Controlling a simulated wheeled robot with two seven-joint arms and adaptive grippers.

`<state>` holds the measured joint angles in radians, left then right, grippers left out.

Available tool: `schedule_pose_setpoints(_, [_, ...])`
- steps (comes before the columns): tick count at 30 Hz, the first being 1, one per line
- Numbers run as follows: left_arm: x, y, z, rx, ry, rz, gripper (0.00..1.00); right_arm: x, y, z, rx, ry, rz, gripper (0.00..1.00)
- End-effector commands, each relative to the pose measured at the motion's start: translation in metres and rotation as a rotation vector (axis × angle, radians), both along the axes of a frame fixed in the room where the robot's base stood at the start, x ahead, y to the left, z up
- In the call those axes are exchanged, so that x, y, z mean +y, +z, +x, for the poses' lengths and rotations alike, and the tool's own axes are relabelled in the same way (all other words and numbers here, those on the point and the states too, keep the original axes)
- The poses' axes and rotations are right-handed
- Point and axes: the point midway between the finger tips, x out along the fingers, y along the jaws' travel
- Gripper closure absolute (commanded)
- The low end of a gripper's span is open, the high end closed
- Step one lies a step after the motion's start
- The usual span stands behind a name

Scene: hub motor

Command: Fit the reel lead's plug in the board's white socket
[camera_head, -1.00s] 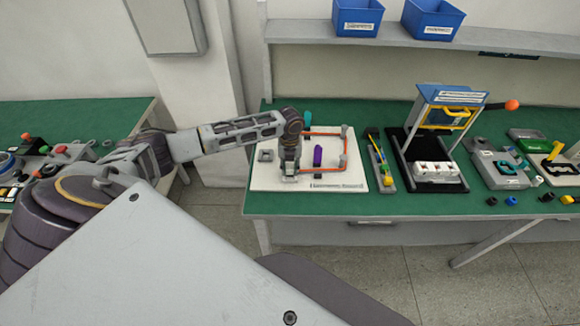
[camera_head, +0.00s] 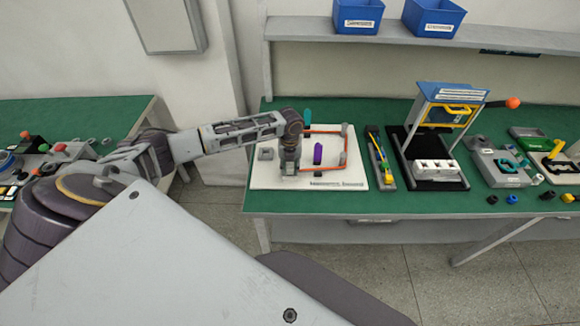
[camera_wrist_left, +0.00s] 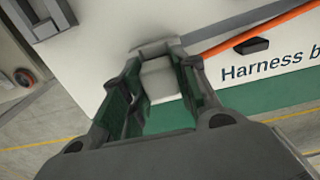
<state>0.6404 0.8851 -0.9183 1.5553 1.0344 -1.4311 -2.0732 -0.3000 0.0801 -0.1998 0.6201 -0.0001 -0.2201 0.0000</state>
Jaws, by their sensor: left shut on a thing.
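The white board (camera_head: 262,178) lies on the green bench and also fills much of the left wrist view (camera_wrist_left: 95,55). The orange lead (camera_head: 346,150) bends around grey posts on it. Its near run comes to my left gripper (camera_head: 289,173), low over the board's front left. In the left wrist view the fingers of my left gripper (camera_wrist_left: 160,95) are closed on a pale block, the plug (camera_wrist_left: 160,80), beside the orange lead's end. A grey bar lies just past it. I cannot tell the white socket apart there, nor whether the plug sits in it. My right gripper is not in view.
Green bench (camera_head: 330,204) is clear along the front edge.

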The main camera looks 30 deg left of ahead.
Motion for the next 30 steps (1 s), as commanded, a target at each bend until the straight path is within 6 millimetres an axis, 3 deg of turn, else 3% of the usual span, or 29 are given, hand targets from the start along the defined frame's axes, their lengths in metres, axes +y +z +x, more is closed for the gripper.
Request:
schedule_pose_setpoints(16, [-0.0001, -0.0031, 0.0, 0.0, 0.0, 0.0, 0.94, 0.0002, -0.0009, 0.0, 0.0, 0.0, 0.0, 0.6])
schedule_pose_setpoints(17, [-0.0001, -0.0031, 0.0, 0.0, 0.0, 0.0, 0.69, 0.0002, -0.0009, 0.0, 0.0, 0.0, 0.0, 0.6])
schedule_pose_setpoints(22, [-0.0001, -0.0031, 0.0, 0.0, 0.0, 0.0, 0.47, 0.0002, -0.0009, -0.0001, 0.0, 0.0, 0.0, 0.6])
schedule_pose_setpoints(30, [-0.0001, -0.0032, -0.0002, 0.0, 0.0, 0.0, 0.45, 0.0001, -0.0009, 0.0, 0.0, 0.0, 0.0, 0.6])
